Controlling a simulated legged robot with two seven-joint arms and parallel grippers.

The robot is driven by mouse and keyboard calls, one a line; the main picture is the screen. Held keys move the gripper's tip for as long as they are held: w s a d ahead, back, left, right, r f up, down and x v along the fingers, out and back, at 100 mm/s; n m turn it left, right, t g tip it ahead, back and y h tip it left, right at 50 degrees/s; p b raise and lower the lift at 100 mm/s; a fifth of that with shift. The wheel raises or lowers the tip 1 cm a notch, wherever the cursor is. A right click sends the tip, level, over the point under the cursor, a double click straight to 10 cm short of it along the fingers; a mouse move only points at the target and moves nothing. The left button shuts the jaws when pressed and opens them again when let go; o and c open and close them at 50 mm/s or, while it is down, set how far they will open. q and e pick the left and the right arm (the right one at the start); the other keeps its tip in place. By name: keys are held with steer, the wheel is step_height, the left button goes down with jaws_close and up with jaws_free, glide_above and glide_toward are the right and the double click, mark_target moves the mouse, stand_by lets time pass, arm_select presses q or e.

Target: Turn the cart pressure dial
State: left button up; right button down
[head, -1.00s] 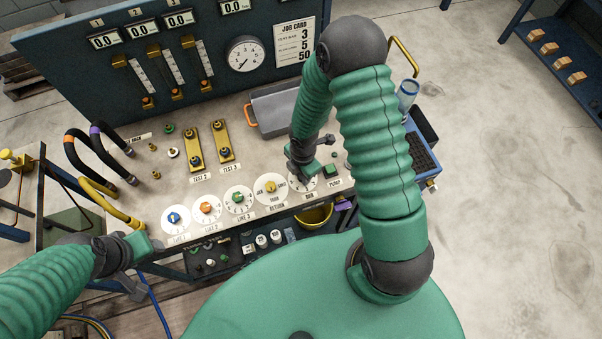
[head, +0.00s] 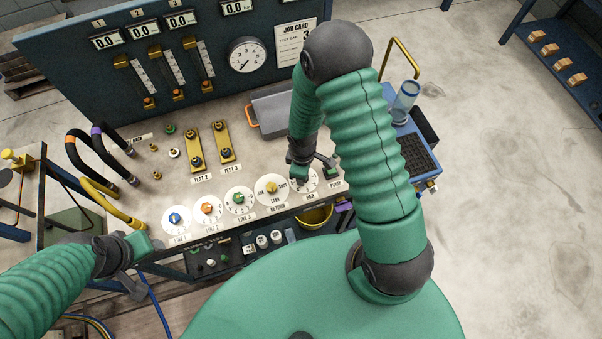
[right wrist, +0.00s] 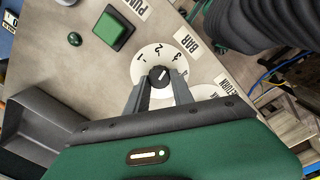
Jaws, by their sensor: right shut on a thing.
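The pressure dial, a white disc (right wrist: 147,56) with a small black knob (right wrist: 160,74), is marked with numbers and labelled BAR. In the right wrist view the two grey fingers of my right gripper (right wrist: 160,82) sit on either side of the knob and are shut on it. In the head view the dial (head: 313,186) shows partly at the right end of the row of dials, with my right gripper (head: 302,178) over it, hiding the knob. My left gripper (head: 140,257) is left of the cart's front edge, apart from the dials; its jaw opening is unclear.
Other dials stand left: the yellow-knobbed TANK RETURN dial (head: 272,189), and green (head: 238,199), orange (head: 207,208) and blue (head: 175,218) ones. A green pump button (right wrist: 113,31) is close by. A grey tray (head: 275,115) and a round gauge (head: 247,55) are behind.

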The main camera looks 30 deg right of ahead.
steer(key=m, duration=0.4)
steer(key=shift+d+m, duration=0.2)
steer(key=shift+m, duration=0.1)
steer(key=shift+s+m, duration=0.1)
steer(key=shift+m, duration=0.4)
steer(key=shift+s+a+f, duration=0.1)
steer(key=shift+s, duration=0.05)
steer(key=c, duration=1.1)
jaws_free()
steer(key=shift+w+r, duration=0.2)
steer(key=shift+r, duration=0.1)
step_height(320, 180, up, 16)
steer(key=shift+b, duration=0.3)
steer(key=shift+s+r, duration=0.1)
